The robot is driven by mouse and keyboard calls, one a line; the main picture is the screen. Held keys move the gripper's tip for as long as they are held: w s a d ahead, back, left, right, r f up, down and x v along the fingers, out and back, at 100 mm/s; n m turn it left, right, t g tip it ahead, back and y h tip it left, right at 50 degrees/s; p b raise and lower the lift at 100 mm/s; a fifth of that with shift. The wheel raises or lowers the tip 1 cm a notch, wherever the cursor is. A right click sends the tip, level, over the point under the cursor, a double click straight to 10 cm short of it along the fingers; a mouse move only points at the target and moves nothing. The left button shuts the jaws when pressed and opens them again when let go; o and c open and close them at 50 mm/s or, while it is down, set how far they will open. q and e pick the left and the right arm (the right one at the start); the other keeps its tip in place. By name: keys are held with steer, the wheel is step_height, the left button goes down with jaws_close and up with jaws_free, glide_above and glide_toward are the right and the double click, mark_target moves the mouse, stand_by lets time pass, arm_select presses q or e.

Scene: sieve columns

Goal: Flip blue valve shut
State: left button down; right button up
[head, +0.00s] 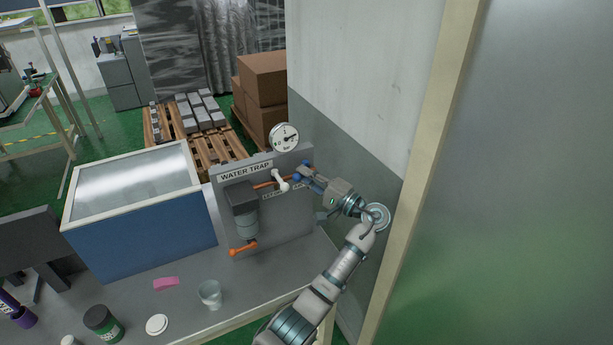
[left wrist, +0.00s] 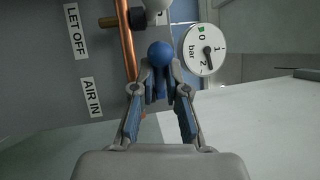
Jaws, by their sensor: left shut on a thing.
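The blue valve's round knob (head: 297,177) is at the right side of the grey water trap panel (head: 290,215), by the copper pipe. In the left wrist view the blue knob (left wrist: 160,53) sits at the tips of my left gripper (left wrist: 163,82), whose blue-padded fingers are closed on its handle. My left gripper (head: 312,178) reaches the panel from the right in the head view. The valve's body is mostly hidden by the fingers. My right gripper is not in view.
A white-handled valve (head: 281,181) is just left of the blue knob. A pressure gauge (head: 285,137) stands above the panel. A blue box (head: 145,235) and a glass cup (head: 210,294) are on the bench. A wall is close at right.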

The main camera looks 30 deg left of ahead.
arm_select(q)
steer(key=shift+s+f, duration=0.15)
steer(key=shift+f, duration=0.3)
steer(key=c, duration=1.2)
jaws_free()
steer(key=shift+s+r, duration=0.1)
steer(key=shift+o, duration=1.1)
steer(key=shift+s+r, duration=0.15)
steer(key=v, duration=1.2)
steer(key=shift+d+r, duration=0.2)
steer(key=shift+d, duration=0.15)
steer(key=shift+a, duration=0.1)
